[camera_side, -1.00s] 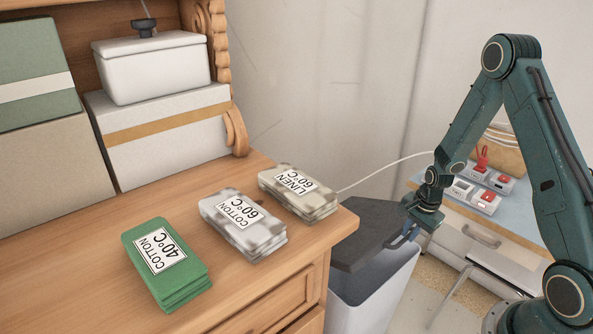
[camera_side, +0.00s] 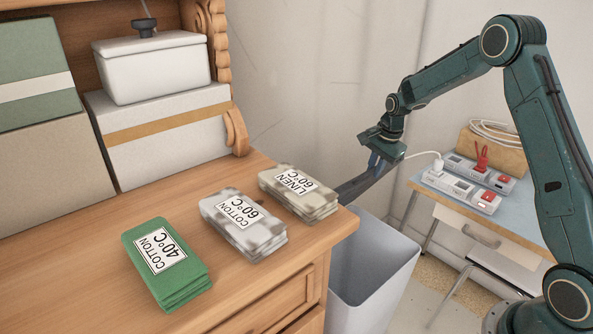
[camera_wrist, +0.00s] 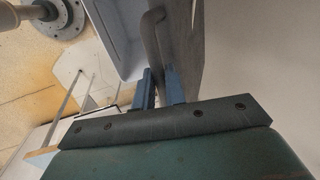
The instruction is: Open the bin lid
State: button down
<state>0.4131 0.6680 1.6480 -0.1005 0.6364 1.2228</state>
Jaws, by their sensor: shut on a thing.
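The light grey bin (camera_side: 372,262) stands on the floor beside the dresser's right end. Its dark grey lid (camera_side: 362,186) is swung up from the rim, tilted and seen nearly edge-on, partly hidden behind the dresser top. In the wrist view my blue fingers (camera_wrist: 159,88) close around the curved dark handle (camera_wrist: 152,40) of the lid. The pale bin wall (camera_wrist: 115,35) shows left of the handle.
The wooden dresser (camera_side: 90,285) carries a green cloth stack (camera_side: 168,285) and two patterned stacks (camera_side: 245,225) (camera_side: 300,195). A side table (camera_side: 520,222) with power strips (camera_side: 460,188) stands at the right. The wall is behind the lid.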

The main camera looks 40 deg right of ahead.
jog(key=w+r, duration=0.2)
jog(key=w, duration=0.5)
jog(key=w+r, duration=0.3)
jog(key=w, duration=0.5)
jog(key=shift+w+d, duration=0.15)
dwell(0.5)
dwell(0.4)
jog(key=c, duration=1.5)
grip_release()
jog(key=shift+o, duration=0.2)
jog(key=shift+r, duration=0.2)
jog(key=v, duration=0.7)
